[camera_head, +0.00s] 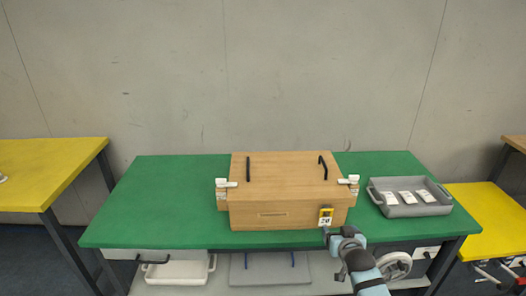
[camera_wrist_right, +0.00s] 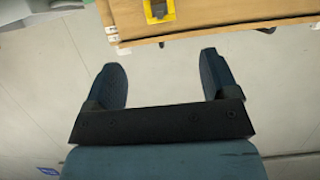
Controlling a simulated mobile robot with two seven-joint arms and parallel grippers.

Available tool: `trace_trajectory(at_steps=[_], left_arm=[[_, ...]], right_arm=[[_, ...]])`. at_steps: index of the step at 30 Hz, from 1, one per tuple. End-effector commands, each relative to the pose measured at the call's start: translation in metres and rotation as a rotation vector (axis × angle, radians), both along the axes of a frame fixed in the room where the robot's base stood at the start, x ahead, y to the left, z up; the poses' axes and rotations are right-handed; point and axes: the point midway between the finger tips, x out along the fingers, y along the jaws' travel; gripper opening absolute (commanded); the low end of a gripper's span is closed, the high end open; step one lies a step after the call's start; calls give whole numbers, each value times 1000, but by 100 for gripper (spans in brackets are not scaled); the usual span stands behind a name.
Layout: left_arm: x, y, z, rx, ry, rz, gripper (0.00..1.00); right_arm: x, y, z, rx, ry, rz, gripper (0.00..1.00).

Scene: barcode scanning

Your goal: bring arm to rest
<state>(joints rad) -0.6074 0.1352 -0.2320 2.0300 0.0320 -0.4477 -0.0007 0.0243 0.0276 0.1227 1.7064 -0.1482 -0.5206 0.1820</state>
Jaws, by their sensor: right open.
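My right arm comes up from the bottom of the head view, with its gripper (camera_head: 332,235) in front of the wooden box (camera_head: 285,180). In the right wrist view the right gripper (camera_wrist_right: 164,78) is open, with its two dark fingers wide apart and only floor showing between them. A yellow device (camera_head: 326,212) with a white label reading 20 is at the box's front right, just beyond the gripper. The yellow device also shows at the top of the right wrist view (camera_wrist_right: 158,10), apart from the fingers. My left gripper is in neither view.
The box stands on a green table (camera_head: 160,200). A grey tray (camera_head: 381,209) with white packets (camera_head: 407,197) lies to its right. Yellow tables (camera_head: 45,170) stand at both sides. Containers sit on the lower shelf. The green table's left part is clear.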

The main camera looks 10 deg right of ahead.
Motion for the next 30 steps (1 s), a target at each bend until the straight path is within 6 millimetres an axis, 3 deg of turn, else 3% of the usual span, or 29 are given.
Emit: trace_trajectory(at_steps=[5,8,12,18,24,25,30], left_arm=[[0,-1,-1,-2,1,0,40],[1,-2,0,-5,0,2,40],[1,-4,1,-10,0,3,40],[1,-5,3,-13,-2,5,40],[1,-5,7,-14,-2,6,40],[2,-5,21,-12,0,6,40],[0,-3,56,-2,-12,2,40]], right_arm=[[-29,20,-21,-13,35,52,80],[-74,52,-48,-24,82,133,80],[-149,102,-78,-20,149,261,80],[-231,154,-95,16,215,389,80],[-299,193,-95,63,267,483,80],[-294,191,-79,56,259,478,80],[-294,188,-46,42,253,478,80]])
